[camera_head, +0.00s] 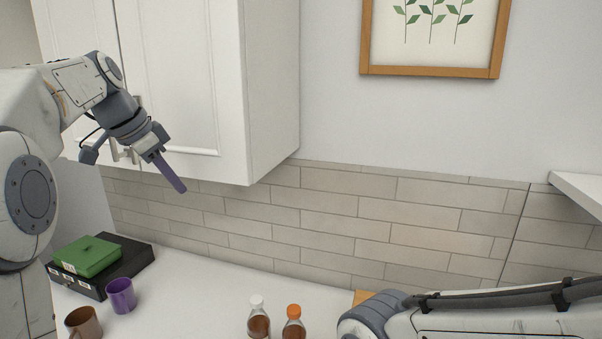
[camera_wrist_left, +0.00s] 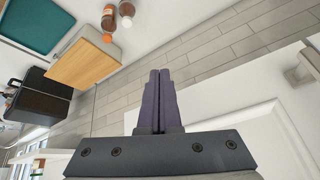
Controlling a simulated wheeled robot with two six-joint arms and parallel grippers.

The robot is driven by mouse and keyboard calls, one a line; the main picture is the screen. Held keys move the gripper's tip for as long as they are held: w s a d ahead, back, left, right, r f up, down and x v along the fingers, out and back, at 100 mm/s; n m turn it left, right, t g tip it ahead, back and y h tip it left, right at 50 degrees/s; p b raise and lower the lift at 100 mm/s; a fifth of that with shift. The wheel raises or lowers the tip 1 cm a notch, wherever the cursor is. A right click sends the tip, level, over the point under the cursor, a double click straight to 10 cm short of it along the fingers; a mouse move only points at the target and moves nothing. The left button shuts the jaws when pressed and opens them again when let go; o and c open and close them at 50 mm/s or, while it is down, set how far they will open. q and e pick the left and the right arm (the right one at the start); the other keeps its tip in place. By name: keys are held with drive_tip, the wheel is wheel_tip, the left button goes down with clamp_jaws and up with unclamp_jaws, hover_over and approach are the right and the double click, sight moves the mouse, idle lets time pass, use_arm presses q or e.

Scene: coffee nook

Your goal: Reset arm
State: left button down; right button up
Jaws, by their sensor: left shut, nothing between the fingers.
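My left gripper (camera_head: 177,180) is raised in front of the white wall cabinet's lower part, its purple-grey fingers pointing down and to the right. In the left wrist view the two fingers (camera_wrist_left: 159,88) lie side by side, shut, with nothing between them. My right arm comes in along the bottom right of the head view; its gripper is out of view.
The white cabinet (camera_head: 180,70) is close to my left gripper. Below on the counter (camera_head: 190,290) are a green box (camera_head: 88,256), a purple mug (camera_head: 121,295), a brown mug (camera_head: 84,322) and two bottles (camera_head: 293,325). The left wrist view shows a wooden board (camera_wrist_left: 82,65).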

use_arm(q)
drive_tip(key=s+d+f+n+g+b, duration=0.1)
drive_tip(key=s+d+f+b, duration=0.1)
drive_tip(key=s+d+f, duration=0.55)
drive_tip(key=s+d+f+g+b, duration=0.2)
drive_tip(key=s+d+f, duration=0.3)
drive_tip(key=d+f, duration=0.5)
drive_tip(key=s+d+f+y+b, duration=0.1)
drive_tip(key=s+d+f+b, duration=0.1)
drive_tip(key=s+f, duration=0.5)
drive_tip(key=s+d+f+g+y+b, duration=0.1)
drive_tip(key=s+f, duration=0.6)
drive_tip(key=s, duration=0.5)
drive_tip(key=shift+s+d+f+n+g+b, duration=0.25)
drive_tip(key=shift+d+f+n+g+b, duration=0.05)
drive_tip(key=shift+d+f+b, duration=0.05)
